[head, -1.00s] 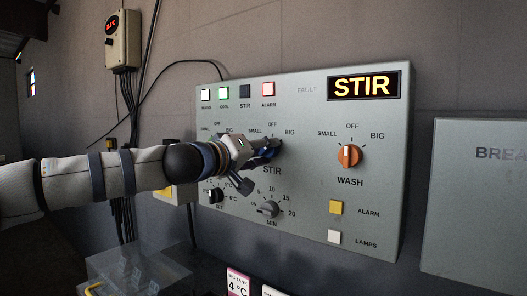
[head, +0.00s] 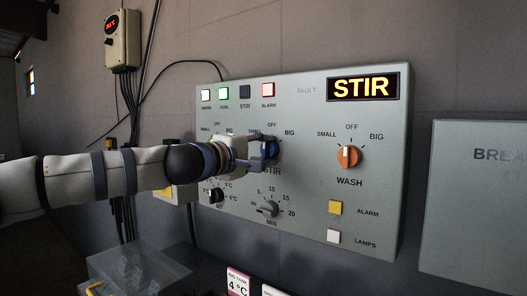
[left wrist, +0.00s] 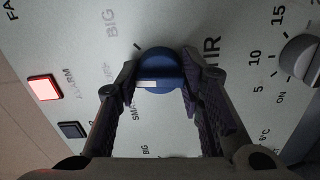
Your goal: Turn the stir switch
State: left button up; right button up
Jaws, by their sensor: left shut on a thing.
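The blue stir knob (head: 272,149) is on the grey control panel, above the STIR label. My left gripper (head: 264,151) comes in from the left and is shut on this knob. In the left wrist view the two dark fingers (left wrist: 160,88) sit on either side of the round blue knob (left wrist: 160,62). The knob's white mark lies level there, pointing left toward the faint lettering between BIG and SMALL. My right gripper is not in view.
The display (head: 363,87) is lit with STIR. An orange wash knob (head: 348,157) is to the right, and a grey minutes knob (head: 268,209) is below. The red alarm lamp (head: 268,90) is lit. A second grey box (head: 474,200) stands at the far right.

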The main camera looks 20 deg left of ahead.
pick_arm(q)
jog(key=shift+n, duration=0.6)
jog(key=o, duration=1.2)
jog(key=shift+c, duration=0.2)
jog(key=v, duration=1.2)
